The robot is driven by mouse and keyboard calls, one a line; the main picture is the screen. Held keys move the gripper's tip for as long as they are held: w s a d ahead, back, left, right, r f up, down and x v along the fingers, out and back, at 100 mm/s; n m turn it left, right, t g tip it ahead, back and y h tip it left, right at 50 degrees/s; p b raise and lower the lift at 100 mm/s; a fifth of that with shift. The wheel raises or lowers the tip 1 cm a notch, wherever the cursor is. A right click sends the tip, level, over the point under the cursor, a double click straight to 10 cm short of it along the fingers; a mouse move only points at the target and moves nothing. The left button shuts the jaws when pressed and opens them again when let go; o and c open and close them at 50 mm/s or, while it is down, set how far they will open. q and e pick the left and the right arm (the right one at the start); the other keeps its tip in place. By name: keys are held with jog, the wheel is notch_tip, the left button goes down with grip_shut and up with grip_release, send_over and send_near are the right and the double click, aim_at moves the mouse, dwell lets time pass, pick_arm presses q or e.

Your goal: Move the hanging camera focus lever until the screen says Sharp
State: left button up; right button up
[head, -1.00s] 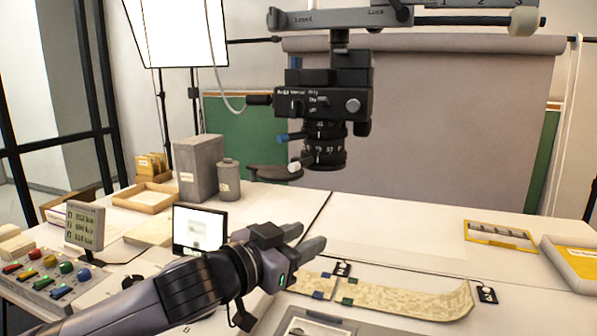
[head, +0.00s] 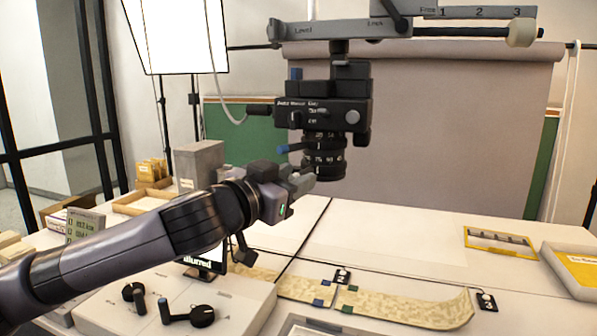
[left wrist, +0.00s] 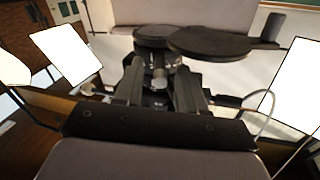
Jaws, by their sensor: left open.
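The black camera (head: 322,110) hangs lens-down from an overhead arm. A blue-tipped lever (head: 284,149) sticks out left from its lens (head: 325,158). A white-tipped lever seen lower on the lens before is now hidden behind my gripper. I cannot tell which is the focus lever. My left gripper (head: 303,178) is open beside the lower lens. In the left wrist view its fingers (left wrist: 157,85) stand apart, with a small pale knob between them; contact is unclear. The screen (head: 203,262) is partly covered by my arm and reads "Blurred". My right gripper is not in view.
Grey boxes (head: 198,160) stand at the back left. A control box with black knobs (head: 202,315) sits in front. A patterned strip (head: 400,303) lies on the table. The table right of the gripper is mostly clear below the lens.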

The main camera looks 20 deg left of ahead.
pick_arm(q)
jog(key=shift+x, duration=1)
grip_shut()
